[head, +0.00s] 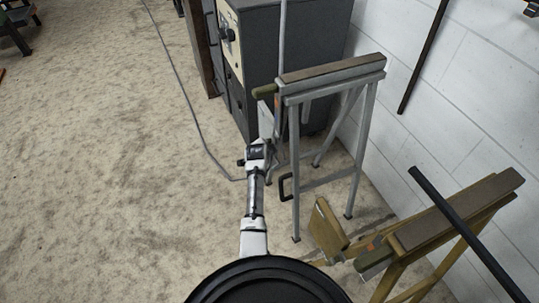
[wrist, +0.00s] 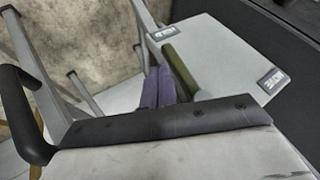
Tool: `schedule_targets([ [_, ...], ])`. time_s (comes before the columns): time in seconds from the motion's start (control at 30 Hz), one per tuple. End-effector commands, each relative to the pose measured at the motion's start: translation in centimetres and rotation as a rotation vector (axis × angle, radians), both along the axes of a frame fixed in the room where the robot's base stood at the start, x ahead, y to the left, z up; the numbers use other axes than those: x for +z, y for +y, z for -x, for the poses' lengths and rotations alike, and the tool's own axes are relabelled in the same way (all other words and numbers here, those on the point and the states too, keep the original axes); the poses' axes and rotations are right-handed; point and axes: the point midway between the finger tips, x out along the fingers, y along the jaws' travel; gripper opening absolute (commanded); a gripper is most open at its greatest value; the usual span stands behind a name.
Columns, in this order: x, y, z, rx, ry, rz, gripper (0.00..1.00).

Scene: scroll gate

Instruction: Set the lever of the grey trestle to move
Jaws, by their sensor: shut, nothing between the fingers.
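The grey trestle (head: 330,75) stands against the wall in the head view, with a brown beam on top. Its lever has an olive grip (head: 263,91) that sticks out at the left end of the beam. In the wrist view the olive lever (wrist: 181,70) lies along a pale plate (wrist: 222,60) with two small labels. One label (wrist: 273,78) appears to read MOVE; the other (wrist: 164,33) is by the lever's far end and too small to read. My gripper (wrist: 158,88) has its purple fingers shut and empty, just left of the lever; contact cannot be told.
A black loop handle (wrist: 25,110) is on the left in the wrist view. A dark grey cabinet (head: 285,50) stands behind the trestle. A yellow-brown trestle (head: 450,215) with a black bar (head: 455,220) is at right. The floor at left is open, crossed by a cable.

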Motion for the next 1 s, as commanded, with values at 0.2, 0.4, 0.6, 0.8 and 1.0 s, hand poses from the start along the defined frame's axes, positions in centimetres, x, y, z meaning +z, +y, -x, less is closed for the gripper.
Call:
schedule_targets([
  [0.2,-0.9,-0.2,-0.7,0.001,0.000,-0.001,0.00],
  [0.4,-0.9,-0.2,-0.7,0.000,0.001,-0.001,0.00],
  [0.6,-1.0,-0.2,-0.7,0.001,-0.003,-0.002,0.00],
  [0.8,-1.3,-0.1,-1.0,0.001,-0.039,-0.015,0.00],
  [1.0,-1.2,-0.1,-1.2,0.002,-0.065,-0.027,0.00],
])
